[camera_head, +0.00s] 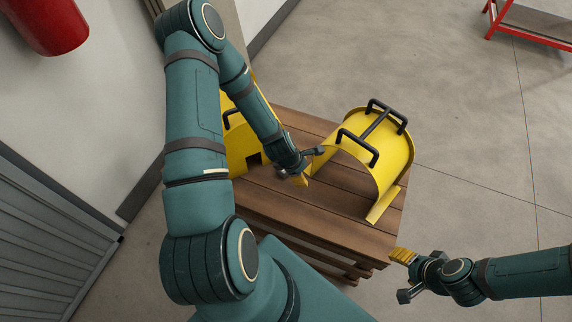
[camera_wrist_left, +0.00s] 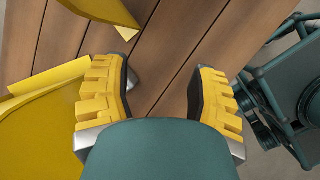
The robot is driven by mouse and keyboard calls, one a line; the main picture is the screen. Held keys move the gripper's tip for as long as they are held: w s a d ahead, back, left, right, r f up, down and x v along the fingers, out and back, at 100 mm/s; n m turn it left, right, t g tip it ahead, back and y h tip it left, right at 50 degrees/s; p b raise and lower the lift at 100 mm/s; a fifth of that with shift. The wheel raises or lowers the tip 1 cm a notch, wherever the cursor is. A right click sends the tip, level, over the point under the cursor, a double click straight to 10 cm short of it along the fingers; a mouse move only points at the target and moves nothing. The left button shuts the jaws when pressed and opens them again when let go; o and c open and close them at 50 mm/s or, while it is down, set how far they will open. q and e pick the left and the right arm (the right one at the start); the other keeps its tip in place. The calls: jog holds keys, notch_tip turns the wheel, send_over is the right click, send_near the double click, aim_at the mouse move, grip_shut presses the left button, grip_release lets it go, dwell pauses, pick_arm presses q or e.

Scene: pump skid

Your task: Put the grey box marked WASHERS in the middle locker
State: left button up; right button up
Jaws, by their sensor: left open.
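No grey box marked WASHERS shows in either view, and no middle locker can be made out. My left gripper (camera_head: 311,164) is over the wooden slatted table (camera_head: 290,205), between two yellow curved covers. In the left wrist view its two yellow-padded fingers (camera_wrist_left: 160,95) are spread wide, with only bare brown slats (camera_wrist_left: 165,60) visible between them. My right gripper (camera_head: 400,277) is beyond the table's near right corner, its fingers apart and nothing seen between them. My left arm hides part of the table and the left cover.
A yellow cover with black handles (camera_head: 375,150) stands on the table's right side; another yellow cover (camera_head: 238,140) is at left. A grey slatted panel (camera_head: 50,235) is at lower left. A red cylinder (camera_head: 45,22) and red-framed stand (camera_head: 528,28) are farther off.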

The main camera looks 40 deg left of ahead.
pick_arm(q)
jog(key=a+n+y+p, duration=0.1)
jog(key=a+n, duration=0.8)
jog(key=a, duration=0.1)
jog(key=shift+t, duration=0.3)
jog(key=x, duration=0.5)
jog(key=b+x, duration=0.1)
jog(key=x, duration=0.2)
jog(key=shift+s+f, duration=0.2)
jog(key=shift+s, duration=0.15)
jog(key=x, duration=0.3)
jog(key=b+x, duration=0.1)
jog(key=x, duration=0.1)
jog(key=shift+s+a+f, duration=0.2)
jog(key=shift+s, duration=0.05)
jog(key=c, duration=0.9)
